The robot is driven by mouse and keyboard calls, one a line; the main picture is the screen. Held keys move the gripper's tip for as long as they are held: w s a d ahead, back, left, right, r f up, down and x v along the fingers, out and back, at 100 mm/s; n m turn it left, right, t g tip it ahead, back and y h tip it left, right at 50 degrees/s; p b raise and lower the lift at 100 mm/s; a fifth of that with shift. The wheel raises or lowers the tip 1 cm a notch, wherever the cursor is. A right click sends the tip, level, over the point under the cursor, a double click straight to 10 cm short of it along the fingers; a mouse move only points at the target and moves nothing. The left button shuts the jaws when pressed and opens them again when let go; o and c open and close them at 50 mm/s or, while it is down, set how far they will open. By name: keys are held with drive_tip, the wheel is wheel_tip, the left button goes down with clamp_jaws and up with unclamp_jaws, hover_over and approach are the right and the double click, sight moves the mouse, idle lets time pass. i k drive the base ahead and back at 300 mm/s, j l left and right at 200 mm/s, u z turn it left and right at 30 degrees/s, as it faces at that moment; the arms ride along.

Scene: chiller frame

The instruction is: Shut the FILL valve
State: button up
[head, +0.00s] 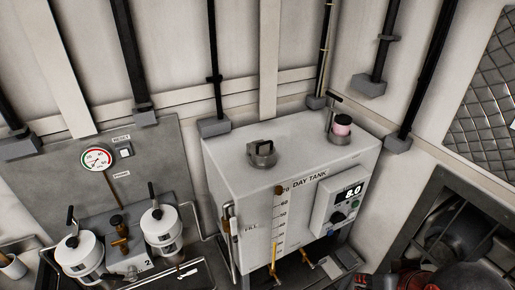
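The white box tank (228,160) marked DAY TANK stands against the wall right of centre. A small label that seems to read FILL (250,227) is on the left part of its front. My gripper is not clearly in view; a dark and red shape at the bottom right edge may be part of my arm.
A sight gauge (279,230) and a display reading 8.0 (353,192) are on the tank's front. Two white canisters with black levers, the nearer-right one (161,226), stand at left below a round gauge (97,159). A dark framed opening (465,235) lies at right.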

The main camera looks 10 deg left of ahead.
sight(233, 223)
drive_tip(key=j+u, duration=0.15)
drive_tip(key=u, duration=1)
drive_tip(key=i+l, duration=0.05)
